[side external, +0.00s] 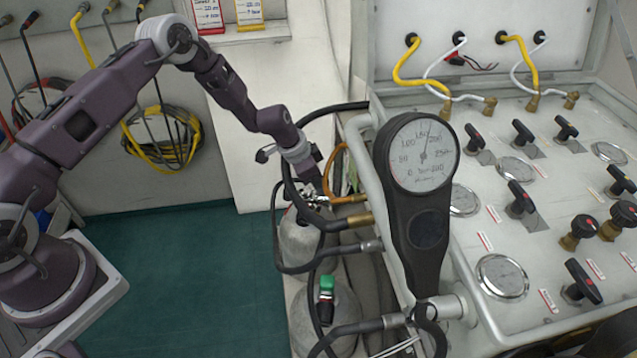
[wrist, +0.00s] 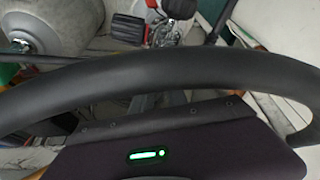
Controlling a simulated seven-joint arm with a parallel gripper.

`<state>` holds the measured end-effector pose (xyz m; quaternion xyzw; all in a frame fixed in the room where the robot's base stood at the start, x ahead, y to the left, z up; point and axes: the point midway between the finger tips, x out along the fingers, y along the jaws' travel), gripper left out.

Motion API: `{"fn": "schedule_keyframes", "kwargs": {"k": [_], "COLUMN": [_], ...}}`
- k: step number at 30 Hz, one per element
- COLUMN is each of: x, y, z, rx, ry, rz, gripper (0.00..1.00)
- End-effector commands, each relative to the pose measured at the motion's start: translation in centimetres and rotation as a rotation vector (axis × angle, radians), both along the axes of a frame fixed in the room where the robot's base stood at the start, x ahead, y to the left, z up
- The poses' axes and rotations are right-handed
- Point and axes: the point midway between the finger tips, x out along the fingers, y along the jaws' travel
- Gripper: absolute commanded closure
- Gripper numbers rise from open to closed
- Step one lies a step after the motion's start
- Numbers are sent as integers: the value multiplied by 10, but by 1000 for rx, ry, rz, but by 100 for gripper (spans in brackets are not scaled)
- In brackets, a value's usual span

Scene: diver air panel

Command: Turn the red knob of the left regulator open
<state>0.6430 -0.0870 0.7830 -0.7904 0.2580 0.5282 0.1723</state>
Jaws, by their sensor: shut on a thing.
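In the side external view my gripper (side external: 316,183) points down at the valve on top of the left grey cylinder (side external: 299,240), behind black hoses. In the wrist view the dark gripper body with a green light (wrist: 150,156) fills the bottom. A thick black hose crosses in front of it and hides most of the fingers. My gripper is shut on the red knob, though the contact itself is mostly hidden. The knob's turn angle cannot be read.
A second cylinder with a green knob (side external: 327,285) stands nearer the camera. A large black gauge (side external: 422,155) and hoses with brass fittings (side external: 361,220) crowd the right side. The valve panel (side external: 540,250) lies beyond. The green floor (side external: 200,270) at left is clear.

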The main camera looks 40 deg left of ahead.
Motion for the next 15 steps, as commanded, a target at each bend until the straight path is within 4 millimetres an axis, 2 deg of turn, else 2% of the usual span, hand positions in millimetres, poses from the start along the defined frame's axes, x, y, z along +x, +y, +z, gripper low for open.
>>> {"fn": "schedule_keyframes", "kwargs": {"k": [8,15], "x": [-1,-2], "y": [-2,-4], "z": [1,1], "rx": [2,3], "ry": [0,-2], "rz": [161,384], "gripper": [100,100]}}
